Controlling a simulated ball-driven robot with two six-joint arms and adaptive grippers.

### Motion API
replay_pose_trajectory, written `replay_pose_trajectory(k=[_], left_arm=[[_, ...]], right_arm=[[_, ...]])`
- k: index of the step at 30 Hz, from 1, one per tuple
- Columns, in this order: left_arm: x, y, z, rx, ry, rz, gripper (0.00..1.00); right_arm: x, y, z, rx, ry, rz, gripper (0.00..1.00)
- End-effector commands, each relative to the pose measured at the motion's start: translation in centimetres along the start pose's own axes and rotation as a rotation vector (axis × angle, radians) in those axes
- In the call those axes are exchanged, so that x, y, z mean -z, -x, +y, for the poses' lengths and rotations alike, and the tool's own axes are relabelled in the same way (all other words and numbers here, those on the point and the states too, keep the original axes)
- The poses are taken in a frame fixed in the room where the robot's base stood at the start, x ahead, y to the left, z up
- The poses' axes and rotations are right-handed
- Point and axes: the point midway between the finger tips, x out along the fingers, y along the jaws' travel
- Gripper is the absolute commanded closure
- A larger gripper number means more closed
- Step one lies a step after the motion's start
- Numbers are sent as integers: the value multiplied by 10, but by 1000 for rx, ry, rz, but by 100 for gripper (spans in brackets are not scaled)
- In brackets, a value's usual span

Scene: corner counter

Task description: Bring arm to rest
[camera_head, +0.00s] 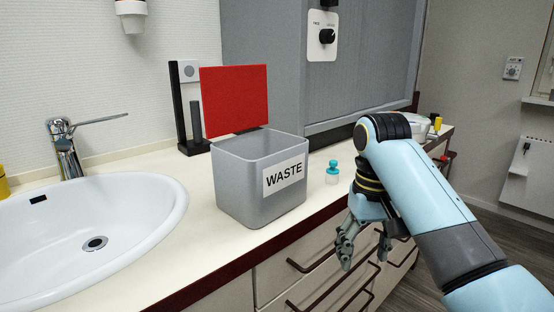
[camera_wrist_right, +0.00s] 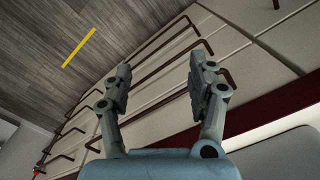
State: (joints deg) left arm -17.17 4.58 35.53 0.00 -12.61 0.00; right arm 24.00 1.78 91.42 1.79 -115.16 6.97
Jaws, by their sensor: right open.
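My right arm (camera_head: 425,190) comes in from the lower right in the head view and bends down at the wrist. My right gripper (camera_head: 362,245) hangs in front of the counter, by the drawer fronts. In the right wrist view the right gripper (camera_wrist_right: 157,90) shows its two fingers wide apart with nothing between them. Drawer fronts and dark handles lie beyond the fingers. My left gripper does not show.
A grey WASTE bin (camera_head: 240,190) stands on the counter (camera_head: 190,160), with a red panel (camera_head: 234,100) behind it. A small teal-topped bottle (camera_head: 332,173) stands right of the bin. A white sink (camera_head: 60,240) is at left. Drawer handles (camera_head: 320,256) stick out near my gripper.

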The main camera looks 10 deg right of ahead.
Motion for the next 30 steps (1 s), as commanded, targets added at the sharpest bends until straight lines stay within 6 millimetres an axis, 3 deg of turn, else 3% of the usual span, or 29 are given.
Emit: replay_pose_trajectory(k=[10, 14, 17, 23, 27, 30], left_arm=[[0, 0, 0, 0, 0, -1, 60], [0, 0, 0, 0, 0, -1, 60], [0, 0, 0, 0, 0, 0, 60], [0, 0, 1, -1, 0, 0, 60], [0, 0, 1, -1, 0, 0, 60], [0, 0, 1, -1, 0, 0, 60]], right_arm=[[-1, -1, 0, 0, 0, -2, 41], [-22, -24, 4, -8, -1, -52, 41], [-61, -68, 11, -26, -4, -165, 41], [-166, -198, 34, -63, -5, -352, 41], [-246, -284, 54, -80, 7, -390, 41], [-310, -338, 69, -89, 22, -388, 41]])
